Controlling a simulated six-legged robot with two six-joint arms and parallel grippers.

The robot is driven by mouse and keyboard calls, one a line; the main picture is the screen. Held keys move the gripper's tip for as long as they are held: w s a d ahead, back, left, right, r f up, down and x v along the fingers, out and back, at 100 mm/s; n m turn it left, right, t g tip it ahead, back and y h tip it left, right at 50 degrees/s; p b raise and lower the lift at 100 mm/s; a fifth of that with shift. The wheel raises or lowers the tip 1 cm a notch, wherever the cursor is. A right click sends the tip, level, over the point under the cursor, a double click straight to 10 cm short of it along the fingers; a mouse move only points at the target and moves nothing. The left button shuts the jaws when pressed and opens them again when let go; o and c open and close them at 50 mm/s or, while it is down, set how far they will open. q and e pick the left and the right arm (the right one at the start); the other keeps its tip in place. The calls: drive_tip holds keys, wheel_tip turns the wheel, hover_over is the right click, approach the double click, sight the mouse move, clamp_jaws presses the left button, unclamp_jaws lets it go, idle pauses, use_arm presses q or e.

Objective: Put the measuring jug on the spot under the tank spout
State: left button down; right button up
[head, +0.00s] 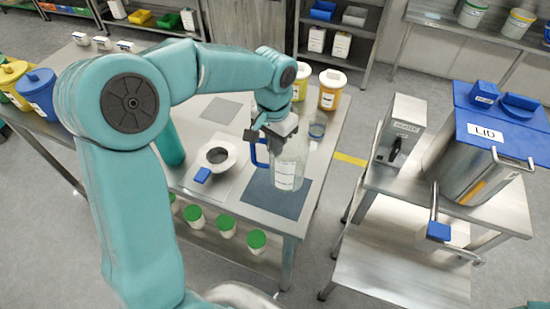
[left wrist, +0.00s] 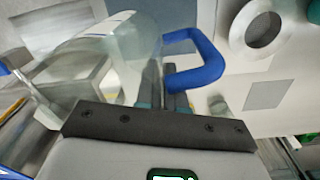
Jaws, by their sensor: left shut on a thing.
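The clear measuring jug (head: 289,168) with a blue handle (head: 260,152) is upright over the dark blue mat (head: 265,200) at the table's front right. I cannot tell whether its base touches the mat. My left gripper (head: 270,135) is shut on the jug at its handle side. In the left wrist view, the fingers (left wrist: 164,92) lie between the jug body (left wrist: 125,50) and the blue handle (left wrist: 205,65). The steel tank (head: 465,165) with a blue lid stands on a cart at right. A blue-handled valve (head: 438,231) is at its front; the spout opening is not clear.
Orange and yellow jars (head: 331,90) stand behind. A grey control box (head: 400,130) is beside the tank. The cart's lower shelf (head: 390,275) looks clear; a floor gap separates table and cart.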

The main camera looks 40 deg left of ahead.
sight(299, 166)
use_arm(q)
wheel_tip(299, 166, up, 13)
drive_tip(key=shift+m, duration=0.3)
drive_tip(key=d+f, duration=0.2)
drive_tip(key=f, duration=0.3)
drive_tip(key=d+f, duration=0.2)
drive_tip(key=f, duration=0.3)
drive_tip(key=d+f, duration=0.3)
drive_tip(key=f, duration=0.2)
drive_tip(key=shift+s+f, duration=0.15)
drive_tip(key=f, duration=0.1)
drive_tip(key=w+d+f+n, duration=0.1)
drive_tip(key=d+f, duration=0.1)
drive_tip(key=shift+w+n, duration=0.3)
drive_tip(key=shift+w, duration=0.05)
drive_tip(key=shift+s, duration=0.1)
